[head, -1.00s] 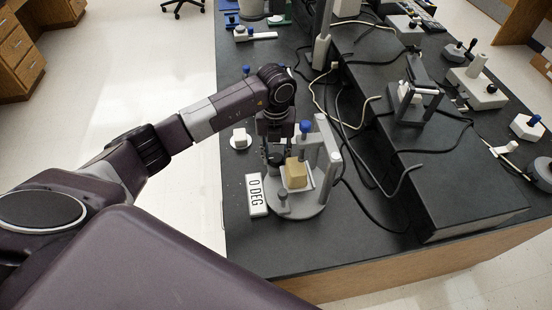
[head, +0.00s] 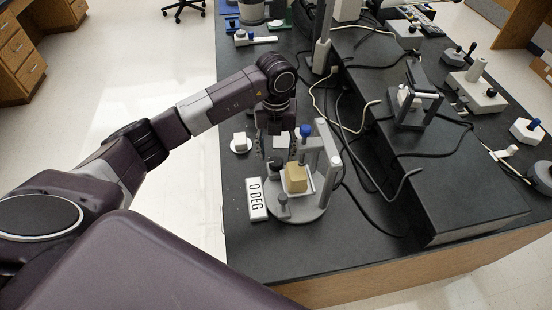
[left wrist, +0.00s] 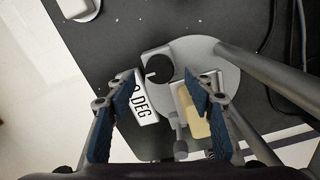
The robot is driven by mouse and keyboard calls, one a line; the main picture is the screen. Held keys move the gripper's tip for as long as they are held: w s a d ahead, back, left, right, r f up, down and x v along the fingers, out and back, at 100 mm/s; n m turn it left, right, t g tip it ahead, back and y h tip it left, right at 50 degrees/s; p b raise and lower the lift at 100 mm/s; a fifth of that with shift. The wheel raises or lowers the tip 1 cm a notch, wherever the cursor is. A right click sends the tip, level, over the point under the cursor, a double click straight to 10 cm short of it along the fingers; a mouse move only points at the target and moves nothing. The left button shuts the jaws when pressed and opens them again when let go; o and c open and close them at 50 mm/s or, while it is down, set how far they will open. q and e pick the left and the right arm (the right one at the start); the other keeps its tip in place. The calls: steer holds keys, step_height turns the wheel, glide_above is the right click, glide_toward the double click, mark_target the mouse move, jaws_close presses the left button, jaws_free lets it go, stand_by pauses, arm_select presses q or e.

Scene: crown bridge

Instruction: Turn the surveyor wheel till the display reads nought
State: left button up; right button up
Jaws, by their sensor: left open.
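The display (head: 256,198) is a white plate that reads "0 DEG" in the head view. It shows partly behind a finger in the left wrist view (left wrist: 141,108). The wheel looks to be the dark round knob with a pale line (left wrist: 159,68), on the grey round base of the device (left wrist: 215,55). In the head view the base (head: 303,212) carries a tan block (head: 296,180). My left gripper (head: 277,154) is above the knob's side of the device. Its blue-padded fingers (left wrist: 158,94) are wide apart and empty, with the knob showing between and beyond them. My right gripper is not seen.
Grey posts and a blue-topped knob (head: 305,130) rise beside my gripper. A small white block on a round base (head: 239,143) stands left of it. Black cables and a raised dark shelf (head: 455,190) are to the right. The bench front is clear.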

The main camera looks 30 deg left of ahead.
mark_target(276, 162)
arm_select(q)
step_height(276, 162, up, 8)
stand_by(0.7)
